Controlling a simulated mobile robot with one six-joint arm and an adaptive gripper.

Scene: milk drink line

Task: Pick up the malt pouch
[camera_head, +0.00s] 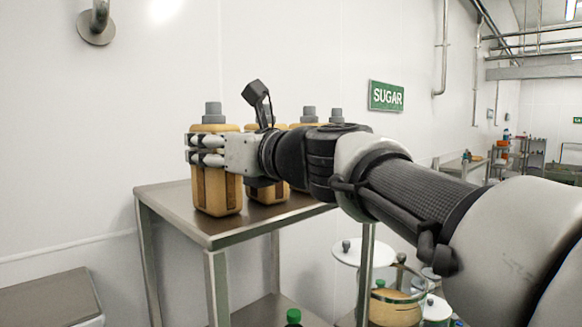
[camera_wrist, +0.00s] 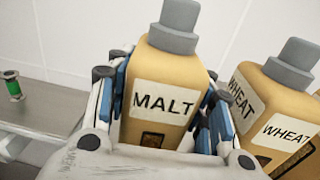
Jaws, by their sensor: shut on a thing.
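The malt pouch (camera_wrist: 167,80) is a tan container with a grey cap and a white label reading MALT. It stands upright between the blue-padded fingers of my gripper (camera_wrist: 170,110) in the wrist view. In the head view the malt pouch (camera_head: 217,185) is at the left end of the steel table, with my gripper (camera_head: 206,149) shut around its upper part from the right. Its base appears at the table top; I cannot tell whether it touches. The lower part is hidden by my gripper in the wrist view.
A green SUGAR sign (camera_head: 386,96) hangs on the wall.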

